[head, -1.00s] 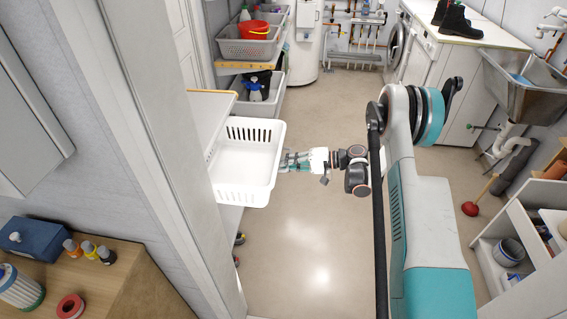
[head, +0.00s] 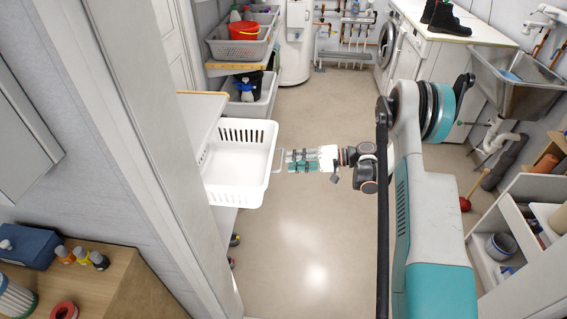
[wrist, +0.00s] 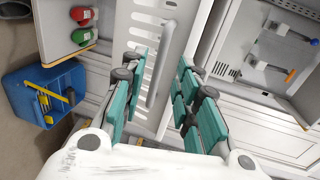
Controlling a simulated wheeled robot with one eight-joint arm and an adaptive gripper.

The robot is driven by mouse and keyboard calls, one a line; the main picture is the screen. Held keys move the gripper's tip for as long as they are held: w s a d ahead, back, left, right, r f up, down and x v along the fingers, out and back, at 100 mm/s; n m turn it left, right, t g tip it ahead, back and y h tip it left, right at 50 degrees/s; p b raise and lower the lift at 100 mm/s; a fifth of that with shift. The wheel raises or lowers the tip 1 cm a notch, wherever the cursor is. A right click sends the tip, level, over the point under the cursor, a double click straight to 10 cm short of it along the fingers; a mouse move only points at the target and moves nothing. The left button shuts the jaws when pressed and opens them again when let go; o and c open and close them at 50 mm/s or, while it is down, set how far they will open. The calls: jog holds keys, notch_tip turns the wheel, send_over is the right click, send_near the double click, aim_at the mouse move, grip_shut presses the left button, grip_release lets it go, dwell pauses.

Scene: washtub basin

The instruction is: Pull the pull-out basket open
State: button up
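The white pull-out basket (head: 235,194) juts out from under a white top at the left of the head view, its open inside showing empty. A bar handle (head: 276,155) stands out from its right-hand front; the handle also shows in the wrist view (wrist: 162,63), in front of the slotted basket front (wrist: 140,50). My gripper (head: 287,161) is just right of the handle, pointing at it. In the wrist view my gripper (wrist: 160,85) has its teal fingers spread wide, with the handle seen between them and not clamped.
A wall edge (head: 165,160) is close on the left. The floor (head: 325,235) right of the basket is clear. A blue bin (wrist: 45,98) shows in the wrist view.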

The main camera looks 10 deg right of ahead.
jog(key=v, duration=0.6)
jog(key=shift+d, duration=0.2)
jog(key=shift+r, duration=0.1)
